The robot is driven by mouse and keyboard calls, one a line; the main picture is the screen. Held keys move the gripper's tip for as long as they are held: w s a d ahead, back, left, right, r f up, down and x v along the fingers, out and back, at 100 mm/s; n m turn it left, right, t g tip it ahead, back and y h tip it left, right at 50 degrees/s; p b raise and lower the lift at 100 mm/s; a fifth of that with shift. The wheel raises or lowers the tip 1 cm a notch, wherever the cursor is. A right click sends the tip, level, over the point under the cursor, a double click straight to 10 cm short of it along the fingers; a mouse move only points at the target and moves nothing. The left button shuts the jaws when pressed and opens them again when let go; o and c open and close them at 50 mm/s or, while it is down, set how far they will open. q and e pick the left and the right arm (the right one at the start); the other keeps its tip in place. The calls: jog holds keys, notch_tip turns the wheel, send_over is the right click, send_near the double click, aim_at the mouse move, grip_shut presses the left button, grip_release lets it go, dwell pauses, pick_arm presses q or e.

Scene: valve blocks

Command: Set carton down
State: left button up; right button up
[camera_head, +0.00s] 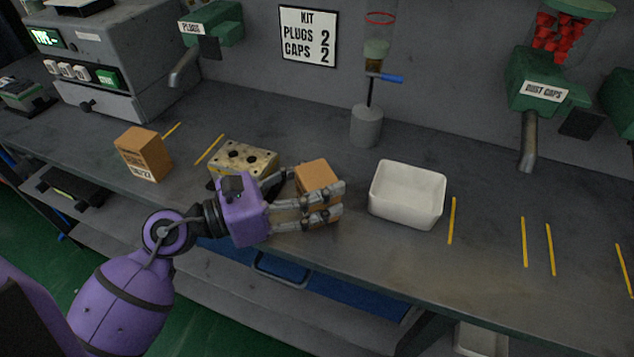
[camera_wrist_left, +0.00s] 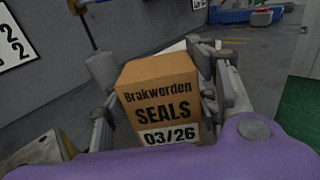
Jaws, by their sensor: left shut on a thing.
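A brown carton (camera_head: 316,174) is between the fingers of my left gripper (camera_head: 318,205), which is shut on it. In the left wrist view the carton (camera_wrist_left: 158,95) fills the middle, upright, with "Brakwerden SEALS 03/26" printed on its near face. The fingers of my left gripper (camera_wrist_left: 160,110) lie along both its sides. The carton is at the bench top between the valve block and a white tray; its bottom edge is hidden by the fingers, so I cannot tell whether it touches the bench. My right gripper is not in view.
The valve block (camera_head: 243,158) stands just left of the carton, the white tray (camera_head: 408,222) just right. A second brown carton (camera_head: 143,155) stands further left. A grey stand (camera_head: 366,126) is behind. The bench right of the tray is clear, with yellow lines.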

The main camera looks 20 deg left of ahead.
pick_arm(q)
jog(key=shift+f, duration=0.1)
jog(key=o, duration=1.1)
